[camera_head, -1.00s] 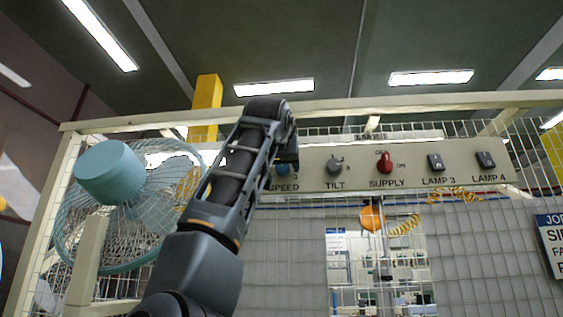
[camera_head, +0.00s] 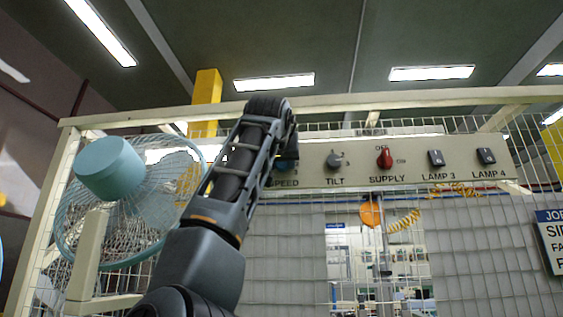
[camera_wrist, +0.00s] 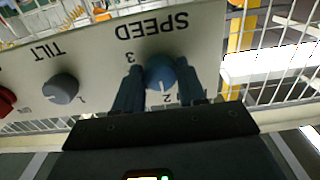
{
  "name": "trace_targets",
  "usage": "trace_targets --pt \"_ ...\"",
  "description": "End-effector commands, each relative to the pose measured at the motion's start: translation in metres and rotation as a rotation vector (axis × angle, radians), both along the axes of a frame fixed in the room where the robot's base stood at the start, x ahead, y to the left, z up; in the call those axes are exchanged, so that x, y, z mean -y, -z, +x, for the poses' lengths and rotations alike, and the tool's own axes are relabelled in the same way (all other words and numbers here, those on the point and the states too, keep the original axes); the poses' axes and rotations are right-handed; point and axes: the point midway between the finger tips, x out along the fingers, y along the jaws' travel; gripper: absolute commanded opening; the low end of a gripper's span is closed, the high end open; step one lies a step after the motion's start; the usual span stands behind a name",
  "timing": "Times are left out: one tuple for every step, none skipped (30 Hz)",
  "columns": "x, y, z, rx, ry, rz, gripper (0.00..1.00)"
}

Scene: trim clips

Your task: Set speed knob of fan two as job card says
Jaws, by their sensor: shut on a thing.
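The blue speed knob (camera_wrist: 161,73) sits on the pale panel above the word SPEED, which appears upside down in the wrist view. My gripper (camera_wrist: 160,80) is shut on this knob, one dark finger on each side. The knob's light pointer line is toward the 2 mark; the 3 mark is beside the left finger. In the head view my arm mostly covers the knob (camera_head: 287,167). The job card (camera_head: 550,240) is cut off at the right edge, so its full text cannot be read.
Right of the speed knob are the grey tilt knob (camera_head: 335,161), the red supply knob (camera_head: 386,159) and two lamp switches (camera_head: 437,158). An orange disc (camera_head: 371,214) and coiled yellow cord (camera_head: 403,222) hang below the panel. Wire mesh surrounds the panel.

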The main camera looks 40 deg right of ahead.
Motion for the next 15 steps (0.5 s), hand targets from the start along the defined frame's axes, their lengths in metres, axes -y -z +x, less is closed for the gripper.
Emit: trace_targets --pt "-0.0004 -0.0001 0.0002 0.001 -0.001 0.001 0.1" --pt "-0.0004 -0.0001 0.0002 0.002 -0.001 0.001 0.1" --pt "-0.0004 -0.0001 0.0002 0.005 -0.001 0.004 0.1" --pt "-0.0004 -0.0001 0.0002 0.008 -0.001 0.006 0.1" --pt "-0.0004 -0.0002 0.0002 0.012 -0.001 0.009 0.1" --pt "-0.0004 -0.0002 0.0002 0.019 -0.001 0.015 0.1" --pt "-0.0004 -0.0002 0.0002 0.026 -0.001 0.02 0.1" --pt "-0.0004 -0.0003 0.0002 0.035 -0.001 0.026 0.1" --pt "-0.0004 -0.0003 0.0002 0.048 -0.001 0.036 0.1" --pt "-0.0004 -0.0004 0.0002 0.06 0.0 0.045 0.1" --pt "-0.0005 -0.0004 0.0001 0.073 0.0 0.056 0.1" --pt "-0.0004 -0.0005 0.0001 0.092 0.0 0.071 0.1" --pt "-0.0004 -0.0005 0.0001 0.107 0.0 0.082 0.1" --pt "-0.0004 -0.0005 0.0001 0.124 0.0 0.096 0.1" --pt "-0.0005 -0.0005 0.0001 0.148 0.0 0.114 0.1"
